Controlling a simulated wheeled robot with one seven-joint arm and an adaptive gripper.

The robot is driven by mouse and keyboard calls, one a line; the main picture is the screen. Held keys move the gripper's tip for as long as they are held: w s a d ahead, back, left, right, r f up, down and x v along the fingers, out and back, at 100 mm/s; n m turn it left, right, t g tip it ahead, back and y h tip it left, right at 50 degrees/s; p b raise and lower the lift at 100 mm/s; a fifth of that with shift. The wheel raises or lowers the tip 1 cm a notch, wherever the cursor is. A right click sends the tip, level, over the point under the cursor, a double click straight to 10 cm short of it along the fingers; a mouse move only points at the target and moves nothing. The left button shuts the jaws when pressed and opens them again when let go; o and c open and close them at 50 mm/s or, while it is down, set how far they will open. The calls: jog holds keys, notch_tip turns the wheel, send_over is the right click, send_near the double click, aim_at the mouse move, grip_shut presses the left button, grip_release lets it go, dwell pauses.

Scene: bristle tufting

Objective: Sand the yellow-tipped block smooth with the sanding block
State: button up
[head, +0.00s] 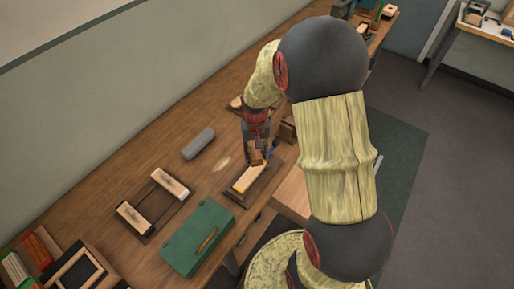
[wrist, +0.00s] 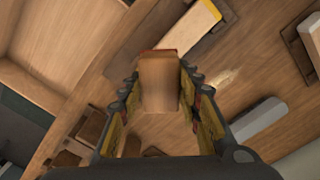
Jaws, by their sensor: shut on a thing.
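The yellow-tipped block (head: 244,180) lies in a dark holder (head: 262,184) near the bench's front edge. In the wrist view the pale block (wrist: 190,32) shows its yellow end at the top. My gripper (wrist: 160,88) is shut on the sanding block (wrist: 158,72), a brown wooden block with a reddish edge. In the head view the sanding block (head: 257,157) is at the upper right end of the yellow-tipped block. I cannot tell whether they touch. My arm hides part of the bench behind the gripper.
A grey block (head: 199,143) lies toward the wall, with a pale dusty patch (head: 221,163) beside it. A dark tray (head: 156,211) with two pale blocks and a green box (head: 196,240) stand to the left. An open drawer (head: 292,194) juts from the front.

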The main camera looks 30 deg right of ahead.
jog(key=shift+r+p, duration=0.55)
jog(key=shift+r, duration=0.5)
jog(key=shift+w, duration=0.1)
